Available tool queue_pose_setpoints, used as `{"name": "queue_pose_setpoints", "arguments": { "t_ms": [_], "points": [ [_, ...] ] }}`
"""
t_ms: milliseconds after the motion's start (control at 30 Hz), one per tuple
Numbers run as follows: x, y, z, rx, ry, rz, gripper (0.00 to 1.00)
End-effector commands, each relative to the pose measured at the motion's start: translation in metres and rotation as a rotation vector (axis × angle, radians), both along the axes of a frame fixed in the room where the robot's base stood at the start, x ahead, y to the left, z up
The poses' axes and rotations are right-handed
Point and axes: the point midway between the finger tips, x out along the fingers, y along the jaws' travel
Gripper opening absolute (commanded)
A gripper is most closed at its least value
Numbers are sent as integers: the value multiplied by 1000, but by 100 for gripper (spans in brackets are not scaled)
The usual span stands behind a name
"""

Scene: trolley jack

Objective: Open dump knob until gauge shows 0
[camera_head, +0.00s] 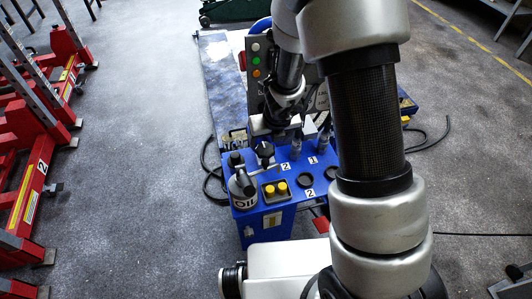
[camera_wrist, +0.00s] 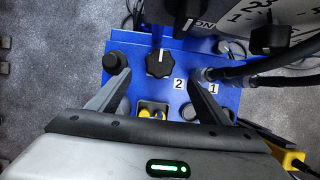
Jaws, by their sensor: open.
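In the wrist view a black lobed knob (camera_wrist: 159,63) with a white pointer mark stands on the blue unit (camera_wrist: 232,98). It lies between the spread fingertips of my gripper (camera_wrist: 159,78). My gripper is open, and a gap shows on both sides of the knob. In the head view a black knob (camera_head: 266,148) shows on the unit's top, just below my wrist. Part of a white gauge face (camera_wrist: 257,17) with large numerals shows at the upper right of the wrist view. I cannot see its needle clearly, so its reading cannot be told.
Two yellow buttons (camera_head: 275,189) sit on the unit. Hose fittings (camera_wrist: 215,74) lie close to my right finger. A red lift frame (camera_head: 48,130) stands left.

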Motion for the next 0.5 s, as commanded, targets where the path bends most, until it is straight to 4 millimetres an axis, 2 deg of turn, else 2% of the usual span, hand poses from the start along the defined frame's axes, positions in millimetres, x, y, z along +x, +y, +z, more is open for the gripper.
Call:
{"name": "queue_pose_setpoints", "arguments": {
  "t_ms": [33, 200, 300, 500],
  "points": [
    [4, 1, -18, 0, 0, 1, 72],
    [18, 4, -50, 0, 1, 1, 72],
    [24, 6, -65, 0, 1, 2, 72],
    [33, 7, -82, 0, 0, 2, 72]
  ]
}}
